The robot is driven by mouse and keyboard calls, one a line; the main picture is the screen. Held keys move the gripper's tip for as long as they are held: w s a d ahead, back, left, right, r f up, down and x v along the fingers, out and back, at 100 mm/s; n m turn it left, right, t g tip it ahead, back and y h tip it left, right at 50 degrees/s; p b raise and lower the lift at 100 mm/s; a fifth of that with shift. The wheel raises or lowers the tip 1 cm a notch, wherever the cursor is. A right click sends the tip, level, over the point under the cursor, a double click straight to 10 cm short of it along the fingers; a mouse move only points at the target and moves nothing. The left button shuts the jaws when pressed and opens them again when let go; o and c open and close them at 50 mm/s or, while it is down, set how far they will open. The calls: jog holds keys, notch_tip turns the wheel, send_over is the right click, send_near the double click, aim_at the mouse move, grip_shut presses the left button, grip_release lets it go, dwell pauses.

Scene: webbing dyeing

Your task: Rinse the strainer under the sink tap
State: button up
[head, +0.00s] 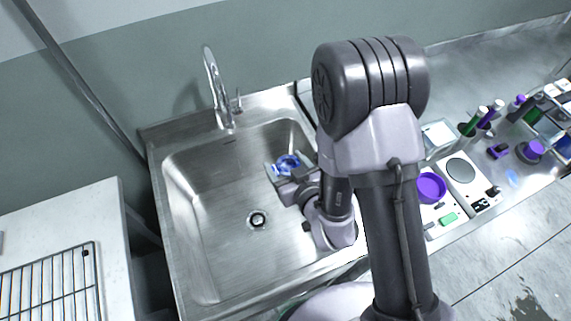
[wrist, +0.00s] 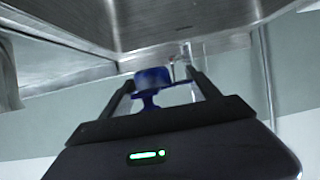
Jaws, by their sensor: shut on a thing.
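The strainer (head: 287,163) is a small blue piece held over the right part of the sink basin. It also shows in the wrist view (wrist: 152,78), between the two dark fingers. My gripper (head: 284,170) is shut on the strainer; its fingers show in the wrist view too (wrist: 158,88). The steel sink (head: 205,245) has a round drain in its floor. The tap (head: 215,85), a curved chrome spout, stands at the sink's back edge, to the left of and behind the strainer. I cannot tell whether water is running.
Right of the sink, a steel counter holds a white scale (head: 461,170), a purple bowl (head: 431,187), several bottles and a purple-topped container (head: 530,151). A white table with a wire rack (head: 50,285) stands at the left. The left part of the basin is empty.

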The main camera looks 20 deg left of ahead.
jog(key=shift+s+a+f+b, duration=0.3)
jog(key=shift+a+b, duration=0.2)
jog(key=shift+b, duration=0.7)
jog(key=a+b, duration=0.1)
jog(key=b, duration=0.2)
jog(key=shift+a+f, duration=0.1)
jog(key=shift+f, duration=0.1)
jog(key=w+a+f+b, duration=0.1)
jog(key=a+b, duration=0.1)
jog(key=a, duration=0.9)
jog(key=shift+w+a+f, duration=0.2)
jog(key=shift+a+f, duration=0.1)
jog(key=shift+f, duration=0.05)
